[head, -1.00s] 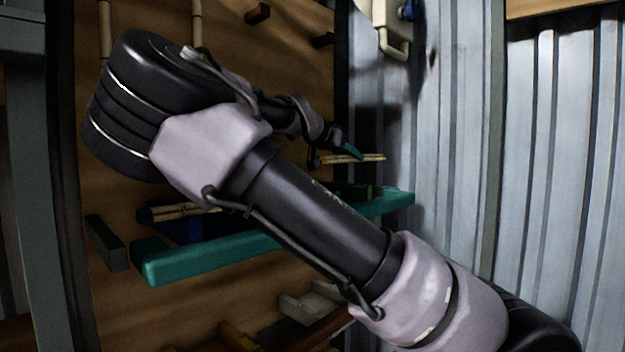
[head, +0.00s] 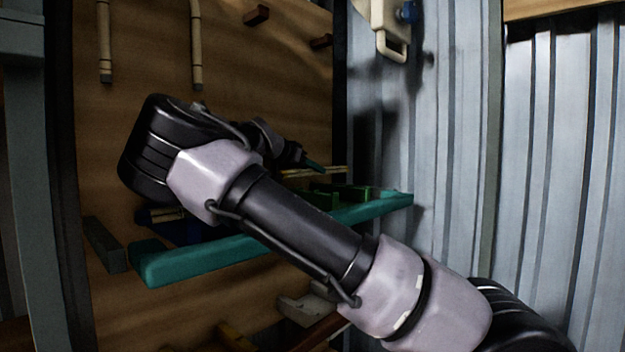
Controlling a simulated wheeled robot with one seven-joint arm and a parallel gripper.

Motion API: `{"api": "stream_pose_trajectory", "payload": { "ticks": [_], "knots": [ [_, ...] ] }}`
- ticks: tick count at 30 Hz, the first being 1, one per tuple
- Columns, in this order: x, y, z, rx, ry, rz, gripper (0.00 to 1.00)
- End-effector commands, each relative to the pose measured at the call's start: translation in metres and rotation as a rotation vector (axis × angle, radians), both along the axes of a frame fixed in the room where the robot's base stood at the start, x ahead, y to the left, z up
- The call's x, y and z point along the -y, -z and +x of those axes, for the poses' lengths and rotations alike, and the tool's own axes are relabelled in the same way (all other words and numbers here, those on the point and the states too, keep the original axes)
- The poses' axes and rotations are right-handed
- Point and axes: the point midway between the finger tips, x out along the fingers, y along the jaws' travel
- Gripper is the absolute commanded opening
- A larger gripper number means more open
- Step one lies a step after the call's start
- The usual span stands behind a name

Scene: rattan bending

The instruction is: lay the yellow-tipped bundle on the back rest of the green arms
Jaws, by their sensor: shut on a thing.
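My gripper (head: 316,165) is small and far off at the end of my arm, with teal fingertips. It is shut on a thin, pale tan bundle (head: 335,169), which lies roughly level. The bundle's left part is partly hidden by my wrist, and a yellow tip cannot be made out. The green arms (head: 350,192) stand on the right part of a teal rail. The bundle appears just above and behind them in the picture; I see no clear contact. The back rest cannot be told apart from the front one at this size.
The teal rail (head: 205,260) crosses a brown wooden board (head: 265,85). Blue arms (head: 178,230) at its left bear another pale bundle (head: 165,214), partly behind my arm. Dark pegs (head: 257,15) and two hanging canes (head: 197,50) are above. A corrugated metal wall (head: 455,150) stands right.

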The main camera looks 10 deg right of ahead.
Motion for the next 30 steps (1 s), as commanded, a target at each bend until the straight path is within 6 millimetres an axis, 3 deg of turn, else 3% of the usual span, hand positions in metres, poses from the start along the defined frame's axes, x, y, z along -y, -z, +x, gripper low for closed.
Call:
{"api": "stream_pose_trajectory", "payload": {
  "ticks": [6,17,18,19,30],
  "knots": [
    [-0.002,0.029,0.003,-0.001,0.0,-0.002,0.0],
    [-0.002,0.033,0.003,-0.001,0.001,-0.001,0.0],
    [-0.002,0.033,0.003,-0.001,0.0,-0.001,0.55],
    [-0.002,0.033,0.003,0.0,0.0,0.0,0.66],
    [-0.002,0.029,0.003,0.0,0.0,0.0,0.69]
  ]
}}
